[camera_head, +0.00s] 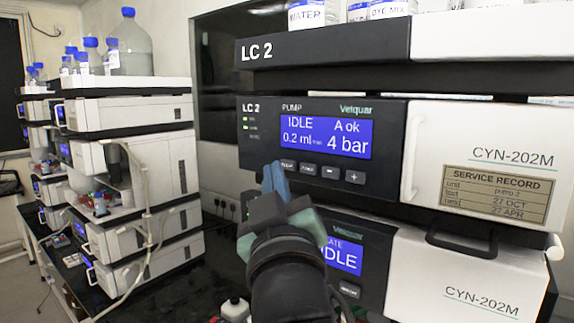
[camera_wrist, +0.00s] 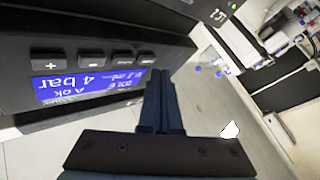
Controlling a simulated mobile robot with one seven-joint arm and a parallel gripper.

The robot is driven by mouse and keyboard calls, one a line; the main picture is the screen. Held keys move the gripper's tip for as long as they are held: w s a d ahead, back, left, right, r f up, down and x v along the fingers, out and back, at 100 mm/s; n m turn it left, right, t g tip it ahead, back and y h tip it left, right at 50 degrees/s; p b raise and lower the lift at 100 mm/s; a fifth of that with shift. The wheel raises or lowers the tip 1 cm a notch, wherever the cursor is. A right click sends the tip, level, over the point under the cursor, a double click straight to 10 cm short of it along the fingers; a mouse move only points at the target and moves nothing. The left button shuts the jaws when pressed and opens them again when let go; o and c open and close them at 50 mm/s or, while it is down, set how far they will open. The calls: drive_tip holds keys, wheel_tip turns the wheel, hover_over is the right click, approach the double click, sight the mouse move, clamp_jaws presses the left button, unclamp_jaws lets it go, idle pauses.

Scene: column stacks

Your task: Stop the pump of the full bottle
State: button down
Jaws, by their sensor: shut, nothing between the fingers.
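The LC 2 pump (camera_head: 255,180) faces me. Its blue screen (camera_head: 325,135) reads IDLE, A ok, 0.2 ml/min and 4 bar. Below the screen is a row of several dark buttons (camera_head: 330,171), including minus and plus. In the wrist view, the screen (camera_wrist: 85,87) and buttons (camera_wrist: 93,60) appear upside down. My gripper (camera_head: 273,174) is shut and empty, near the left end of the button row; its fingers (camera_wrist: 158,82) show beside that end in the wrist view. I cannot tell if it touches. Bottles labelled WATER (camera_head: 312,14) and others stand on top, cut off; fill levels are hidden.
A second unit with a blue IDLE screen (camera_head: 344,255) sits below, partly behind my arm. White doors (camera_head: 500,140) with a service record plate are at right. Further instrument stacks (camera_head: 140,165) with blue-capped bottles (camera_head: 130,45) stand at left.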

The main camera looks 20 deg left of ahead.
drive_tip(key=shift+s, duration=0.1)
drive_tip(key=s, duration=0.1)
drive_tip(key=s+a, duration=0.1)
drive_tip(key=s, duration=0.2)
drive_tip(key=shift+s+a, duration=0.35)
drive_tip(key=shift+a, duration=0.05)
idle(0.6)
drive_tip(key=s+d+r+m+t+h, duration=0.4)
drive_tip(key=s+d+r+m, duration=0.1)
drive_tip(key=d, duration=0.3)
drive_tip(key=s+d+r+m+t+h+b, duration=0.1)
drive_tip(key=s+d+r+m+t+h, duration=0.2)
drive_tip(key=d, duration=0.5)
wheel_tip(320, 180, up, 3)
drive_tip(key=shift+s+r+m+t+h, duration=0.2)
drive_tip(key=shift+s+m+t+h, duration=0.2)
drive_tip(key=shift+s+m+h, duration=0.5)
drive_tip(key=c, duration=1.5)
unclamp_jaws()
drive_tip(key=shift+s, duration=0.15)
drive_tip(key=shift+c, duration=0.2)
